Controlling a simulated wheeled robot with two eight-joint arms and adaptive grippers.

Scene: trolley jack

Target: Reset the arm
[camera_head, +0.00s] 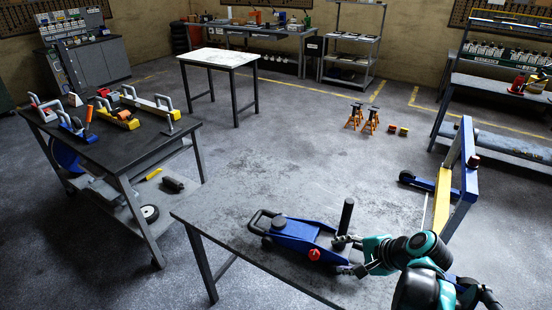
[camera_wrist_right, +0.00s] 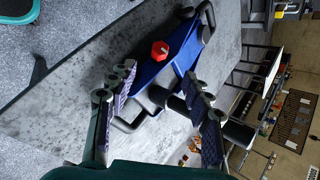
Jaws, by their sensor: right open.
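The blue trolley jack (camera_head: 297,236) lies on the grey-topped table in the head view, and its blue body also shows in the wrist view (camera_wrist_right: 182,50). It has a red knob (camera_head: 314,254). A black upright arm (camera_head: 347,216) stands at its right end. My right gripper (camera_head: 344,255) is open at that end of the jack, its fingers close to the base of the arm. In the wrist view, the red knob (camera_wrist_right: 160,50) shows beyond the open fingers (camera_wrist_right: 162,84). The dark arm (camera_wrist_right: 238,132) passes partly behind one finger. Whether they touch is unclear. My left gripper is out of view.
The table top (camera_head: 215,208) left of the jack is bare. A dark workbench (camera_head: 110,140) with tools and clamps stands at left. A blue and yellow frame (camera_head: 457,180) stands right, beyond my arm. Orange jack stands (camera_head: 370,121) are on the floor.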

